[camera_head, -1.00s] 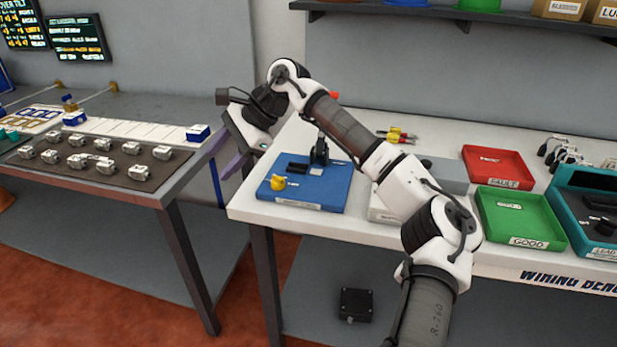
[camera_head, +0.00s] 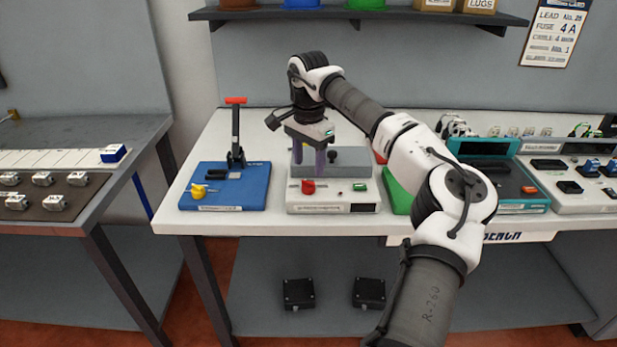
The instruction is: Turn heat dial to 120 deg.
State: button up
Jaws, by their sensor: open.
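My gripper (camera_head: 309,168) points down with its purple fingers apart and nothing seen between them. It is over a white-and-grey box (camera_head: 334,208), above and behind a red knob (camera_head: 308,187) on the box's front. The box also has a small green part (camera_head: 360,187) and a dark panel at its front right. A yellow knob (camera_head: 198,191) sits on a blue base (camera_head: 240,195) to the left, beside an upright lever with a red handle (camera_head: 236,101). The lettering is too small to read, so I cannot tell which knob is the heat dial.
My arm crosses the right of the bench and hides part of a green tray (camera_head: 397,198). A teal case (camera_head: 515,180) stands further right. A shelf (camera_head: 360,15) runs above. The white bench top (camera_head: 185,220) is clear at its front left corner.

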aim_at(308, 181)
notch_tip(308, 181, down, 6)
jog(key=shift+p, duration=0.45)
jog(key=shift+c, duration=0.4)
jog(key=c, duration=0.9)
